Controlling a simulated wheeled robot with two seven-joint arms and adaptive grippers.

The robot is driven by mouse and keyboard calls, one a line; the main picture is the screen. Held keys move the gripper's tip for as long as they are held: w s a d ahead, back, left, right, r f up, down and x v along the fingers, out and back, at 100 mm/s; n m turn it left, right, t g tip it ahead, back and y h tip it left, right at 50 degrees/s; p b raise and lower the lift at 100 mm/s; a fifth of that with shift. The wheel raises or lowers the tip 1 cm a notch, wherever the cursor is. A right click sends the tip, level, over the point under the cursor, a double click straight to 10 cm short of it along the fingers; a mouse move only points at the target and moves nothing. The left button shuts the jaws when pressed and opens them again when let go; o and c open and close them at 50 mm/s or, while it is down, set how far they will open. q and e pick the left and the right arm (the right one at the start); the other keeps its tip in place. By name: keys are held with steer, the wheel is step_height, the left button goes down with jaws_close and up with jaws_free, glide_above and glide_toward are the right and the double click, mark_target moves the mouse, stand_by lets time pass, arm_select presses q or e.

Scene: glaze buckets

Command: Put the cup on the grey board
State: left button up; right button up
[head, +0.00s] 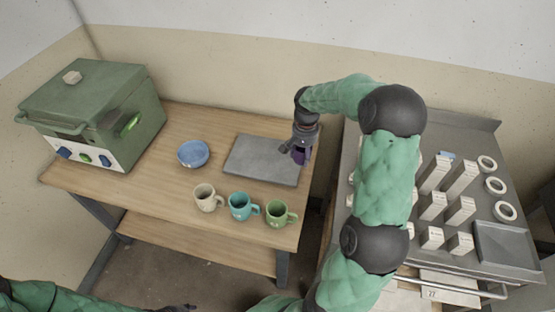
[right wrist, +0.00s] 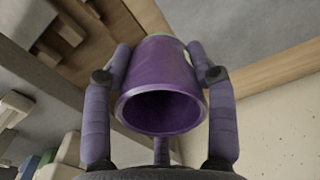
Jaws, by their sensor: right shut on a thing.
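A purple cup (right wrist: 160,85) is held between the two fingers of my right gripper (right wrist: 160,75), its open mouth facing the wrist camera. In the head view the purple cup (head: 299,156) is mostly hidden by my right gripper (head: 302,148). It shows over the right part of the grey board (head: 255,158), which lies flat on the wooden table. I cannot tell whether the cup touches the board. My left gripper (head: 180,307) shows only as a dark bit at the bottom edge, and its jaws cannot be made out.
A cream mug (head: 205,198), a teal mug (head: 239,206) and a green mug (head: 277,214) stand along the table's front edge. A blue bowl (head: 193,153) is left of the board. A green kiln-like box (head: 100,110) fills the table's left end. A metal cart (head: 470,135) holds boxes and rings.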

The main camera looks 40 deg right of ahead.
steer(key=w+f+b, duration=0.1)
steer(key=w+f, duration=0.2)
steer(key=w, duration=0.3)
steer(key=b, duration=0.2)
glide_above(281, 166)
step_height(281, 166, down, 5)
steer(key=shift+d+r, duration=0.1)
steer(key=shift+f+b, duration=0.65)
steer(key=shift+f, duration=1.05)
steer(key=shift+f, duration=0.2)
steer(key=o, duration=1.3)
steer(key=shift+r, duration=0.15)
step_height(281, 166, up, 12)
steer(key=p, duration=0.3)
steer(key=shift+p, duration=0.4)
